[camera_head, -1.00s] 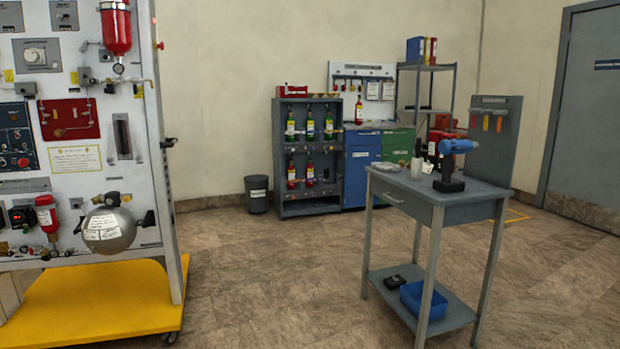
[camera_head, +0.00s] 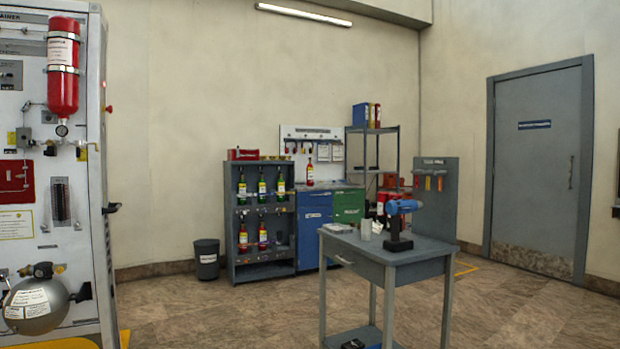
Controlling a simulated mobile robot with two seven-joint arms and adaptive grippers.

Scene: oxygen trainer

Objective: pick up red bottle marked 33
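Several bottles stand in a grey rack (camera_head: 231,225) against the far wall. On its lower shelf are red bottles with yellow and white labels, a left one (camera_head: 243,238) and a right one (camera_head: 262,237). Its upper shelf holds darker bottles (camera_head: 262,187) with yellow labels. Another red bottle (camera_head: 309,173) stands upright on the cabinets beside the rack. A large red cylinder (camera_head: 63,85) is strapped to the trainer panel at left. The labels are too small to read, so I cannot tell which bottle is marked 33. Neither of my grippers is in view.
A grey work table (camera_head: 405,256) with a blue drill (camera_head: 402,215) stands in the right foreground. The trainer panel (camera_head: 100,215) fills the left edge. A bin (camera_head: 207,262) stands left of the rack. Open floor (camera_head: 200,310) lies between trainer and table. A closed door (camera_head: 540,170) is at right.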

